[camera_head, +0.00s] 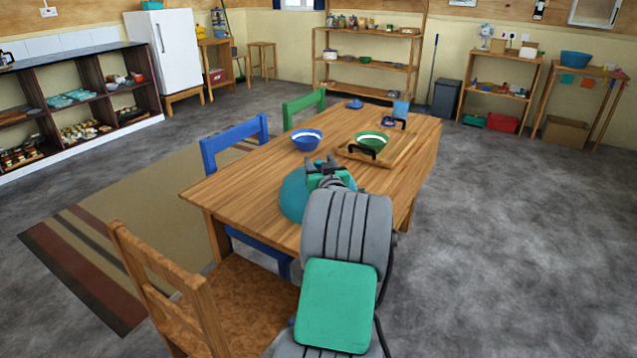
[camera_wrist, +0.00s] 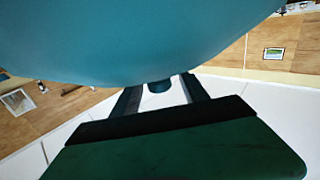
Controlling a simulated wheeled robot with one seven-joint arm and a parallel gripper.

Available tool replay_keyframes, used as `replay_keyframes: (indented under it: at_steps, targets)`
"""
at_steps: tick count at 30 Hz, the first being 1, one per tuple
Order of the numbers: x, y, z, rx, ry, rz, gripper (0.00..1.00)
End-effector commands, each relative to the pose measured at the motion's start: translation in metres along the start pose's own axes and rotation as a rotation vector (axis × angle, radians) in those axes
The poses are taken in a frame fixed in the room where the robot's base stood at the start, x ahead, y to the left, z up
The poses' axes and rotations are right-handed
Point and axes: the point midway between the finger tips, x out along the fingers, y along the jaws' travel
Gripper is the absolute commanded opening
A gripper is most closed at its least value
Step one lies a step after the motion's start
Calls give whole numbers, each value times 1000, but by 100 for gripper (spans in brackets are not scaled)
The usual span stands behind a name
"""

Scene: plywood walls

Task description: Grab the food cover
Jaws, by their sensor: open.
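The food cover looks to be the teal dome (camera_head: 294,194) at the near end of the wooden table (camera_head: 240,175). My arm and gripper hide part of it. In the wrist view the teal dome (camera_wrist: 140,40) fills the upper part of the picture, very close. A small dark knob (camera_wrist: 159,86) sticks out from its lower edge there. My gripper (camera_head: 328,168) is over the dome's right side. In the wrist view my gripper (camera_wrist: 160,92) has its two fingers apart, one on each side of the knob. I cannot tell whether they touch it.
A blue-and-white bowl (camera_head: 306,140), a wooden tray (camera_head: 400,150) with a green bowl (camera_head: 371,142), a blue lid (camera_head: 354,104) and a blue cup (camera_head: 401,107) are farther along the table. A wooden chair (camera_head: 245,300) stands at the near left. The floor at right is clear.

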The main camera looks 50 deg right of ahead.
Motion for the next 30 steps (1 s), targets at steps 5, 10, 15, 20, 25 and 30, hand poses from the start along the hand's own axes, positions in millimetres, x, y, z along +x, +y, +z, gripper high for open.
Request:
replay_keyframes:
  at_steps: [5, 10, 15, 20, 25, 30]
  targets:
    - [0, 0, 0, 0, 0, 0, 41]
    - [0, 0, 0, 0, -1, 0, 28]
    - [-1, 0, 0, 0, -1, 0, 14]
    - [-1, 0, 0, 0, -1, 0, 1]
    - [-1, 0, 0, 0, -1, 0, 0]
    - [-1, 0, 1, 0, -1, 1, 0]
